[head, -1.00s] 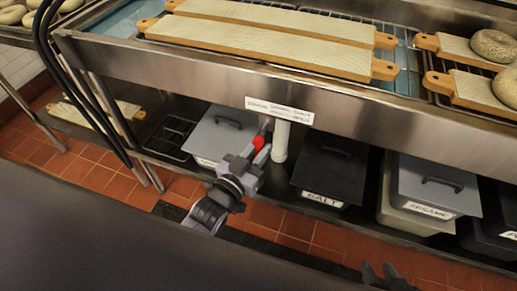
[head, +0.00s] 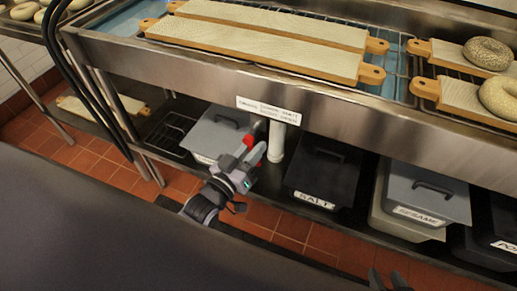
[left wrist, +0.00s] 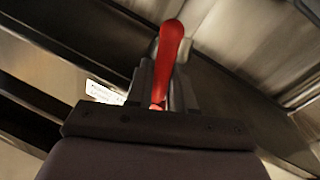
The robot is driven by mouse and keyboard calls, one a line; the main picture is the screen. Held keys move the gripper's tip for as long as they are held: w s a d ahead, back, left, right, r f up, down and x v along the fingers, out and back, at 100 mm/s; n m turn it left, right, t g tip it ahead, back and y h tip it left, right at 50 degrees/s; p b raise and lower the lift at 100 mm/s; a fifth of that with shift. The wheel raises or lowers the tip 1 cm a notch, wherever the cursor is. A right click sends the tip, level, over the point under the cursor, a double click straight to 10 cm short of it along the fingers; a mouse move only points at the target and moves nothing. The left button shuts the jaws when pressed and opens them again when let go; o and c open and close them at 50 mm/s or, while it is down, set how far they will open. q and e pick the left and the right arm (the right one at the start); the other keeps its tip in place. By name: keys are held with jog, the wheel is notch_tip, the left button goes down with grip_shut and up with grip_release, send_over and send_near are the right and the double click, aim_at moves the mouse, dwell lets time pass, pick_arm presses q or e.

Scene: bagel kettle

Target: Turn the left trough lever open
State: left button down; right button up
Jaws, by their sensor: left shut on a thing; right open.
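The red lever (head: 248,141) is under the front edge of the steel trough (head: 200,82), just left of a white vertical pipe (head: 277,141). In the left wrist view the red lever handle (left wrist: 171,45) sticks up between the fingers. My left gripper (head: 246,157) is shut on the lever; its fingers hide the lever's lower part. It is also seen in the left wrist view (left wrist: 160,88). My right gripper (head: 388,281) shows only partly at the bottom edge, open and away from the trough.
Lidded bins stand on the shelf below: a grey bin (head: 217,134), a black salt bin (head: 322,172) and a grey sesame bin (head: 425,197). Boards (head: 255,50) and bagels (head: 488,53) lie on top. Black hoses (head: 82,85) hang at the left.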

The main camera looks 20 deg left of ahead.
pick_arm(q)
jog(key=shift+d+r+n, duration=0.15)
jog(key=shift+d+n, duration=0.2)
jog(key=shift+n, duration=0.85)
jog(key=n, duration=0.3)
jog(key=d+n+t+y, duration=0.1)
jog(key=n, duration=0.1)
jog(key=shift+r+p, duration=0.35)
jog(key=shift+r, duration=0.05)
jog(key=shift+d+r+n+t+y, duration=0.15)
jog(key=shift+r+n+y, duration=0.25)
jog(key=shift+n, duration=1.2)
jog(key=shift+d+r+n+t+y, duration=0.15)
jog(key=shift+r+n+y, duration=0.25)
jog(key=shift+n, duration=1.2)
jog(key=shift+d+r+n+t+y, duration=0.1)
jog(key=shift+r+n+t+y, duration=0.2)
jog(key=shift+n, duration=1.3)
pick_arm(e)
jog(key=shift+s+d+r, duration=0.15)
jog(key=shift+d, duration=0.3)
pick_arm(q)
jog(key=c, duration=1.1)
grip_release()
jog(key=shift+s, duration=0.1)
jog(key=shift+c, duration=0.2)
pick_arm(e)
jog(key=shift+r, duration=0.1)
